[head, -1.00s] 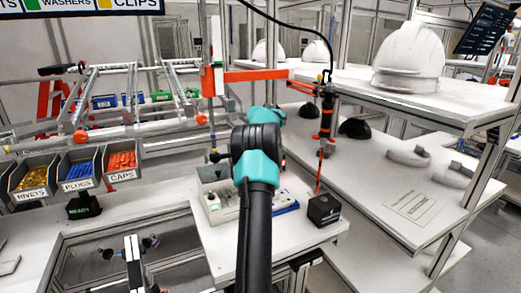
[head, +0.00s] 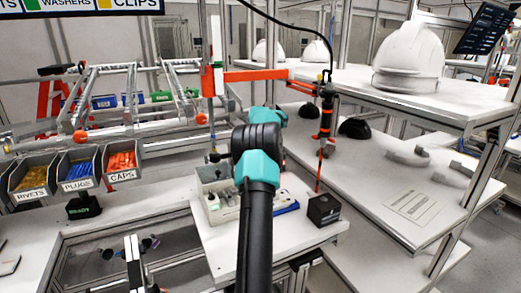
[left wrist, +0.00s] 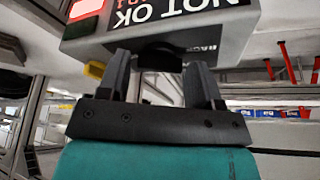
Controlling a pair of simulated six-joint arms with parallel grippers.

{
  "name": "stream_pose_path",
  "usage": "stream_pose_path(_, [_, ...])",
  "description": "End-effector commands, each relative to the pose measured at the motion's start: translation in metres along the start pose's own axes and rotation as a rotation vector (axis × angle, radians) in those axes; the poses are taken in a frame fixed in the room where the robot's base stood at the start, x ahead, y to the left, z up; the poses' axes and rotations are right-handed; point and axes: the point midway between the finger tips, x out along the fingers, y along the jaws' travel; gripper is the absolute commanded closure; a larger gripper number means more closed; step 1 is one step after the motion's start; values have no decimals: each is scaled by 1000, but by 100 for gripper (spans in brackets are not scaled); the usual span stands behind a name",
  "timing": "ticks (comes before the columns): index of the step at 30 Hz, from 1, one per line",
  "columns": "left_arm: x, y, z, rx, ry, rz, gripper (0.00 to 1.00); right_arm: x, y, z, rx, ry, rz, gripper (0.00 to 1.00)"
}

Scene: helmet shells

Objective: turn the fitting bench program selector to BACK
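In the left wrist view, a grey control box (left wrist: 230,48) shows upside down, with a dark panel reading NOT OK (left wrist: 180,8) and a lit red field. A black selector knob (left wrist: 158,57) sticks out of its face, with the label BACK partly readable beside it. My left gripper (left wrist: 161,68) is open, one finger on each side of the knob, with gaps visible. The knob's pointer cannot be made out. In the head view, one of my arms (head: 258,200) reaches forward over the bench; its gripper is hidden. My right gripper is not visible.
A yellow button (left wrist: 95,69) sits close to one finger. Parts bins (head: 78,170) stand left, an orange bar (head: 255,75) crosses behind, and a white helmet (head: 409,60) sits on a shelf.

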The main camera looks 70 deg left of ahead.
Motion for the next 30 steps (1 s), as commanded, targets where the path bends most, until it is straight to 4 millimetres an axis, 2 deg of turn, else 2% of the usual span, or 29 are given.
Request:
stream_pose_path(1, [0, 0, 0, 0, 0, 0, 36, 0, 0, 0, 0, 0, 0, 57])
stream_pose_path(4, [0, 0, 0, 1, 0, 0, 28, 0, 0, 0, 0, 0, 0, 57])
stream_pose_path(12, [-1, 0, 0, 1, 0, 0, 28, 0, 0, 0, 0, 0, 0, 57])
stream_pose_path(17, [-11, 0, -1, 1, 2, 0, 28, 0, 0, 0, 0, 0, 0, 57])
stream_pose_path(23, [-41, 0, -1, 1, 3, 0, 28, 0, 0, 0, 0, 0, 0, 57])
stream_pose_path(30, [-87, 0, -1, 1, 3, 1, 28, 0, 0, 0, 0, 0, 0, 57])
